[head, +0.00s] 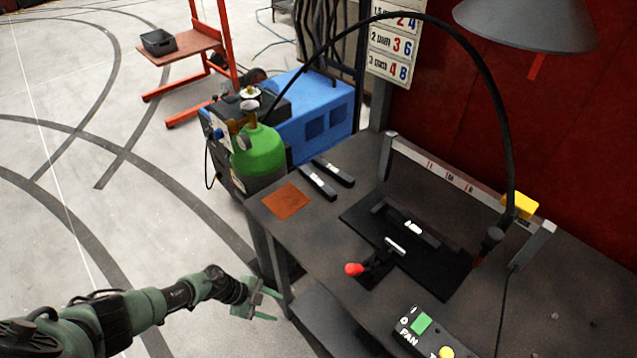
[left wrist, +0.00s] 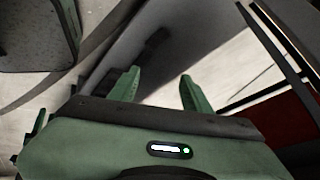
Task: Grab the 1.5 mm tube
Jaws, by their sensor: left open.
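Two dark bar-shaped pieces with small pale labels lie side by side near the table's far left edge: one nearer (head: 317,183) and one farther (head: 334,172). Another dark bar (head: 388,213) with a pale label lies on the black plate (head: 440,277). The labels are too small to read, so I cannot tell which is the 1.5 mm tube. My left gripper (head: 274,305) is open and empty, beside the table's left front edge and apart from the bars. Its two green fingers also show in the left wrist view (left wrist: 160,80), with nothing between them. My right gripper is not in view.
The table (head: 350,155) also holds an orange-brown square (head: 286,201), a red-knobbed clamp (head: 354,269), a button box (head: 408,338) and a rail (head: 440,168) with a yellow block (head: 521,205). A green cylinder (head: 258,153) stands behind its left end. A black hose arches overhead.

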